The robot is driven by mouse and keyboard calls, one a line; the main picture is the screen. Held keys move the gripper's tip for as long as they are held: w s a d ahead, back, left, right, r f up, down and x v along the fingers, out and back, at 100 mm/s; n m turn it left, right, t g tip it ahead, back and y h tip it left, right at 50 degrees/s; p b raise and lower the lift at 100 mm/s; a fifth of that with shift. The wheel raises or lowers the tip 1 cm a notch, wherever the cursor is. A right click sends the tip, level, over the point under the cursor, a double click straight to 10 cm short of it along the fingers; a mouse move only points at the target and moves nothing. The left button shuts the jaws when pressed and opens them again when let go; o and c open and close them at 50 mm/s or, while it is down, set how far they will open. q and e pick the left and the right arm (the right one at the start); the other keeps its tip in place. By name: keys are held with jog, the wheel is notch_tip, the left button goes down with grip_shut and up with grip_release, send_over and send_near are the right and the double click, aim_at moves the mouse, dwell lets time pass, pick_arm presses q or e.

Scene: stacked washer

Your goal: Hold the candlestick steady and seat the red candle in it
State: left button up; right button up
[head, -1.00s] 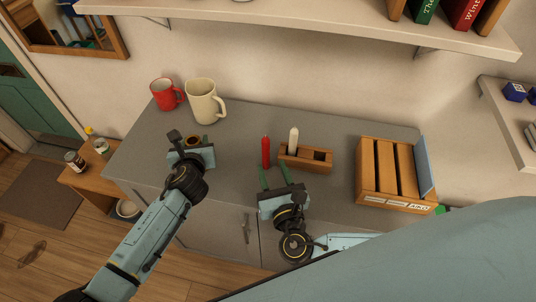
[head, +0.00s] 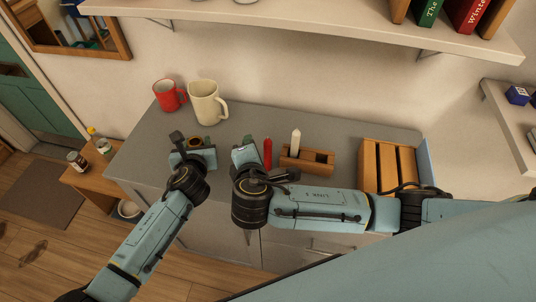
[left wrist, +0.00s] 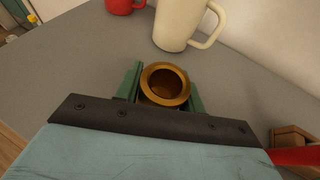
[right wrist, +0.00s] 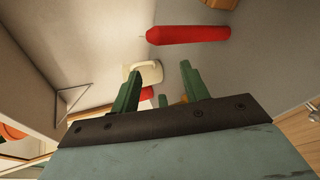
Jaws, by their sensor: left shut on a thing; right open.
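The brass candlestick (head: 194,142) stands on the grey counter, and its round open cup (left wrist: 165,85) shows empty in the left wrist view. My left gripper (left wrist: 161,84) is shut on it, one green finger on each side. The red candle (head: 267,153) is upright, just left of the wooden block; its foot cannot be made out. It lies across the top of the right wrist view (right wrist: 190,35), apart from the fingers. My right gripper (head: 245,150) is open and empty, turned sideways, between the candlestick and the candle in the head view.
A wooden block (head: 319,164) holds a white candle (head: 295,143). A cream mug (head: 205,103) and a red mug (head: 167,95) stand behind the candlestick. A slatted wooden crate (head: 378,168) is at right. A shelf (head: 320,27) overhangs the back.

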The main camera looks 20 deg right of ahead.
jog(key=w+r+m+g, duration=0.1)
jog(key=w+m+g, duration=0.1)
jog(key=m, duration=0.2)
notch_tip(320, 180, up, 6)
jog(key=m+g+y, duration=0.4)
jog(key=m+g, duration=0.6)
jog(key=m, duration=0.1)
send_over(268, 150)
jog(key=w, duration=0.2)
jog(key=shift+r, duration=0.15)
jog(key=shift+m, duration=0.3)
notch_tip(268, 150, down, 7)
jog(key=shift+r, duration=0.15)
jog(key=f, duration=0.3)
jog(key=s+f, duration=0.1)
jog(key=f, duration=0.1)
jog(key=shift+d, duration=0.15)
jog(key=shift+c, duration=0.2)
grip_shut()
